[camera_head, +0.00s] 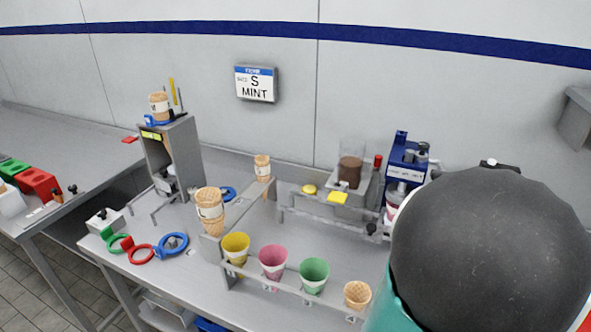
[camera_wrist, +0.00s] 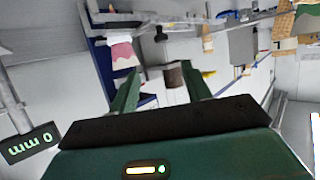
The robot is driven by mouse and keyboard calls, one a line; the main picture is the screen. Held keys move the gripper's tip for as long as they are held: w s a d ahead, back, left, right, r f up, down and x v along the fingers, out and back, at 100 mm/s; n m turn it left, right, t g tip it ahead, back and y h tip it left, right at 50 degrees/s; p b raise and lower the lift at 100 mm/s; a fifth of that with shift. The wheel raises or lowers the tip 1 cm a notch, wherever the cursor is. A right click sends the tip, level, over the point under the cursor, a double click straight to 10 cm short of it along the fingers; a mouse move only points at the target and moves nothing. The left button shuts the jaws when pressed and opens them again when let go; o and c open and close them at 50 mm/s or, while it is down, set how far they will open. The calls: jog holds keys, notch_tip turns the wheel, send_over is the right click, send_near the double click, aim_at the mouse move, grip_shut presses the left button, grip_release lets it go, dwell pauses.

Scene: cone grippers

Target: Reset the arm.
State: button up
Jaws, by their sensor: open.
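My gripper (camera_wrist: 159,68) shows in the wrist view with its two green fingers apart and nothing between them. Behind the fingers, at a distance, a dark brown container appears tilted in the picture. In the head view a large black rounded part and a teal part of my arm cover the lower right; my fingers do not show there. What lies behind the arm is hidden.
A front rack holds a yellow cone (camera_head: 235,247), a pink cone (camera_head: 273,261), a green cone (camera_head: 314,275) and a waffle cone (camera_head: 357,294). Taller cone stacks (camera_head: 209,208) stand left. A blue machine (camera_head: 404,160) stands close to my arm. A sign (camera_head: 255,83) reads "S MINT".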

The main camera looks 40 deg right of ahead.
jog(key=w+a+r+g+h, duration=0.1)
jog(key=w+a+r+h, duration=0.15)
jog(key=w+r, duration=0.4)
jog(key=w+a+r+g+h, duration=0.1)
jog(key=w+a+r, duration=0.25)
jog(key=w, duration=0.55)
jog(key=s+a+f+n+g+y, duration=0.1)
jog(key=s+a+g+y, duration=0.1)
jog(key=a, duration=1.4)
jog(key=s+a+f+n+g+y, duration=0.1)
jog(key=s+a+n+g+y, duration=0.1)
jog(key=a, duration=1.5)
jog(key=s+g+y, duration=0.1)
jog(key=s+y, duration=0.1)
jog(key=y, duration=0.1)
jog(key=shift+n+y, duration=0.3)
jog(key=shift+y, duration=0.05)
jog(key=shift+c, duration=1.3)
jog(key=shift+d, duration=0.1)
